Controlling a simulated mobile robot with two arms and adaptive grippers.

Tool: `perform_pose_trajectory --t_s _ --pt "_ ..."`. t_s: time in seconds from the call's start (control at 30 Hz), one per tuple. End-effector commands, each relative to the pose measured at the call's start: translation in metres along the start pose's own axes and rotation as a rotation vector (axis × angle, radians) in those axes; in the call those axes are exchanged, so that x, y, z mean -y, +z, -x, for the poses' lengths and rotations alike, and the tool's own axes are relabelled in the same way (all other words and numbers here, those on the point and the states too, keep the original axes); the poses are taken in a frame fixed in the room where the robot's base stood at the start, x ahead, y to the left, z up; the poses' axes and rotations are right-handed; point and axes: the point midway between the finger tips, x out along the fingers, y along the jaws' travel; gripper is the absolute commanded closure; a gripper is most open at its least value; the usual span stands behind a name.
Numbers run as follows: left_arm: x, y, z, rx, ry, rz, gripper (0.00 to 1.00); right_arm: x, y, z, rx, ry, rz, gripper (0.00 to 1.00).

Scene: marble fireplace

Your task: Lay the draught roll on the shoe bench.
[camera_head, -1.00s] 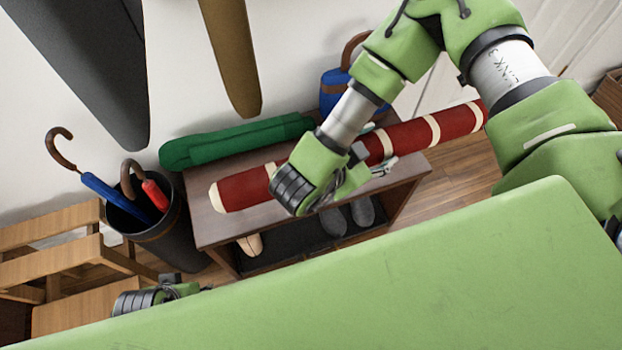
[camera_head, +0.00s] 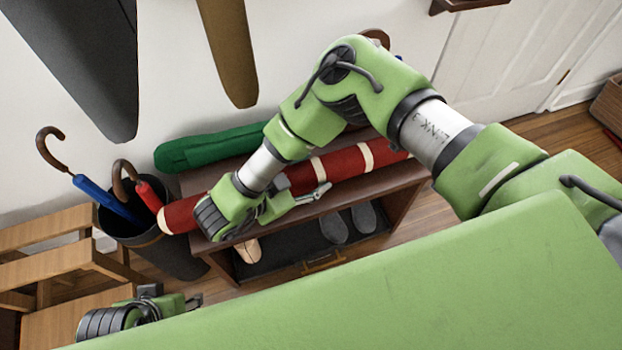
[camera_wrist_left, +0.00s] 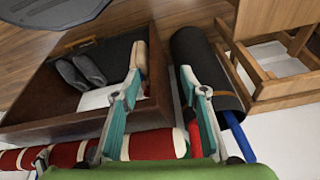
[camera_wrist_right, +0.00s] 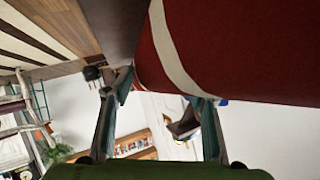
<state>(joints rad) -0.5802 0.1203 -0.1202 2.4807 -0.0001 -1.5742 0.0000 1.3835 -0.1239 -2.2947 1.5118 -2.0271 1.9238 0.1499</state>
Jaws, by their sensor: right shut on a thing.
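The draught roll, red with cream bands (camera_head: 340,165), lies lengthwise along the shoe bench (camera_head: 225,262). Its left end overhangs the bench's left edge beside the umbrella stand. It also shows in the left wrist view (camera_wrist_left: 155,145) and large in the right wrist view (camera_wrist_right: 235,45). I cannot tell whether it touches the bench top. My right gripper (camera_head: 318,192) is at the roll's front side, shut on it; the arm hides part of the roll.
A green roll (camera_head: 210,148) lies at the back of the bench. An umbrella stand (camera_head: 150,240) with blue and red umbrellas stands at its left, near a wooden slatted piece (camera_head: 50,250). Grey shoes (camera_head: 350,222) are on the lower shelf. Long dark and brown items hang above.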

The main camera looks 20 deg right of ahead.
Motion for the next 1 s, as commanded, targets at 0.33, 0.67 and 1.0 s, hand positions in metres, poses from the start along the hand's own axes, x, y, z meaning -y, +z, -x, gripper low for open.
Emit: perform_pose_trajectory --t_s 0.33,0.67,1.0 --pt "-0.003 -0.024 -0.006 -0.094 0.005 -0.003 0.60 -0.009 0.020 -0.013 -0.004 -0.001 0.000 0.89" --pt "-0.003 -0.030 -0.006 -0.119 0.005 -0.004 0.60 -0.010 0.022 -0.014 -0.001 0.001 0.001 0.41" --pt "-0.003 -0.029 -0.006 -0.118 0.005 -0.004 0.60 -0.010 0.022 -0.014 -0.001 0.001 0.001 0.31"
